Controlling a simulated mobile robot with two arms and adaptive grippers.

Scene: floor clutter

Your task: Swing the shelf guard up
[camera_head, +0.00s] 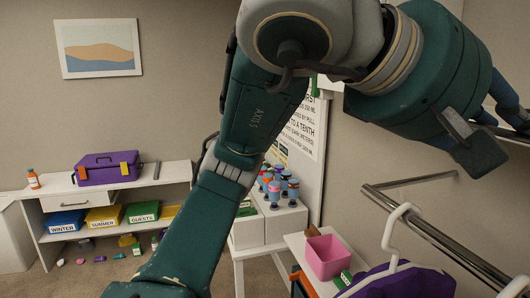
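My teal and grey arm rises from the lower left, bends at the top and reaches to the right edge. The dark gripper parts at its end (489,118) are partly cut off and partly behind the arm, so their opening cannot be told. They are close to a pale shelf-like edge with a metal strip (513,136) at the upper right. I cannot tell whether this is the shelf guard, or whether the gripper touches it. My other gripper is not in view.
A metal rail (440,240) with a white hanger (393,240) juts out at the lower right. Below are a pink bin (328,258) and purple cloth (405,284). A white cabinet (120,195) holds a purple toolbox (107,169). Small items lie on the floor.

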